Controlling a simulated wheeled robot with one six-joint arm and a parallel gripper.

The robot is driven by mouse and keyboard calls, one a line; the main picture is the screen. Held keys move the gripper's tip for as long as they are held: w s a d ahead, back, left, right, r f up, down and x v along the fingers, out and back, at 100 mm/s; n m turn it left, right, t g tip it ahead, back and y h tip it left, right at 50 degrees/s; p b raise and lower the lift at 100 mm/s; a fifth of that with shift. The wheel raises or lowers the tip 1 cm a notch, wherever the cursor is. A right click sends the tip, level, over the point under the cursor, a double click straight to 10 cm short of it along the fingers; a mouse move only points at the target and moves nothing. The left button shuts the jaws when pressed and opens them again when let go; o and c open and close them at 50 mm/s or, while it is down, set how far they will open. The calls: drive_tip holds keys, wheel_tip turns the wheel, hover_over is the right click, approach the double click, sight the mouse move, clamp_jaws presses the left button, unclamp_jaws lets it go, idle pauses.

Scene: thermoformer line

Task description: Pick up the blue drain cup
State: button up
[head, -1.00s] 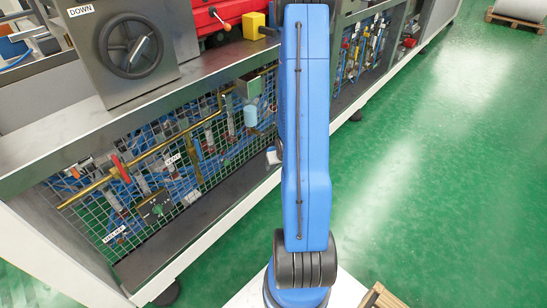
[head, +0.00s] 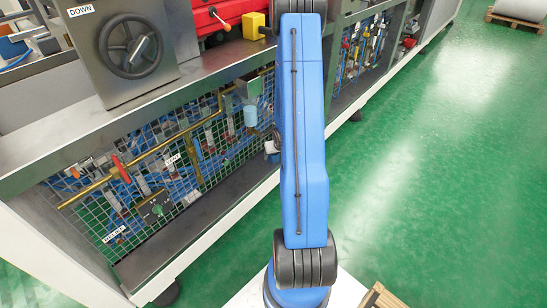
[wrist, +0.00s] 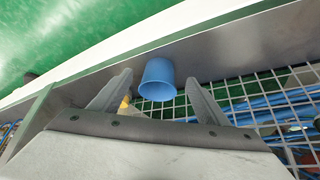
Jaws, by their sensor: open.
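The blue drain cup (wrist: 158,76) shows in the wrist view, just ahead of and between my fingertips. Its round rim faces the camera, and its far end is at the grey ledge. My gripper (wrist: 158,80) is open, one finger on each side of the cup. Gaps show between the fingers and the cup, and I cannot see any contact. In the head view my blue arm hides most of the gripper, and I cannot make out the cup for certain there.
A wire mesh (wrist: 262,92) with blue hoses behind it runs close to the cup. The grey ledge (wrist: 230,50) lies along it. In the head view a brass pipe (head: 150,155) with a red lever (head: 121,168) is left of my arm.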

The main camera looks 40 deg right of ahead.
drive_tip(key=w+d, duration=0.1)
drive_tip(key=w+f, duration=0.1)
drive_tip(key=w, duration=0.1)
drive_tip(key=shift+w+d+f, duration=0.15)
drive_tip(key=shift+d+f, duration=0.05)
drive_tip(key=shift+d, duration=0.2)
drive_tip(key=shift+w+d+f, duration=0.2)
drive_tip(key=shift+w+f, duration=0.1)
drive_tip(key=shift+f, duration=0.3)
drive_tip(key=c, duration=1.1)
